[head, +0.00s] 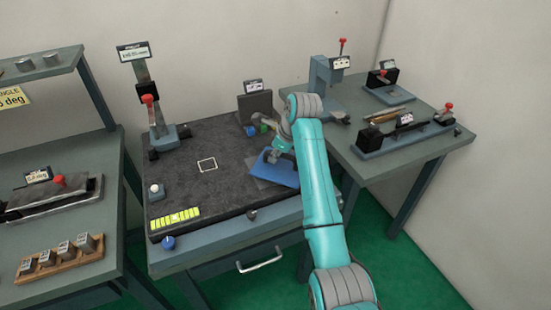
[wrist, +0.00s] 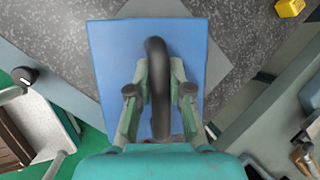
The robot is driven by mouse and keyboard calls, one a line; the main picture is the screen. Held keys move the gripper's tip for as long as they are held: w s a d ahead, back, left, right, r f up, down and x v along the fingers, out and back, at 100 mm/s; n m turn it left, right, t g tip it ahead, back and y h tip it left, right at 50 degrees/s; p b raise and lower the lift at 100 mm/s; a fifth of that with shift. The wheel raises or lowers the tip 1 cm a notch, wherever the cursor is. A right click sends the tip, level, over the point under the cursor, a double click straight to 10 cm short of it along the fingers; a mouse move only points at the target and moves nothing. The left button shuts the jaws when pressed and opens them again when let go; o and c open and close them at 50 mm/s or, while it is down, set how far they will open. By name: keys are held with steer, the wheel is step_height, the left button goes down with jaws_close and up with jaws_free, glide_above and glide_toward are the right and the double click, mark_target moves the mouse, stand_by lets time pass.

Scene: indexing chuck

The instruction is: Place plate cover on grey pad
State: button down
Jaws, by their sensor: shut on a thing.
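The plate cover (head: 283,174) is a flat blue rectangle over the right part of the granite plate. In the wrist view the blue cover (wrist: 115,60) has a black arched handle (wrist: 157,75) along its middle. My gripper (wrist: 160,95) is shut on this handle, one finger on each side. In the head view my gripper (head: 276,156) is above the cover, and my arm hides part of the right side. The grey pad (head: 263,187) is partly covered by the cover; its corner shows in the wrist view (wrist: 222,65), turned relative to the cover. I cannot tell whether they touch.
A side bench (head: 420,150) with fixtures stands right. The granite's middle is mostly clear.

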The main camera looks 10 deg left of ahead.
steer(key=shift+f, duration=0.85)
steer(key=shift+f, duration=0.15)
steer(key=c, duration=1.1)
jaws_free()
steer(key=v, duration=1.2)
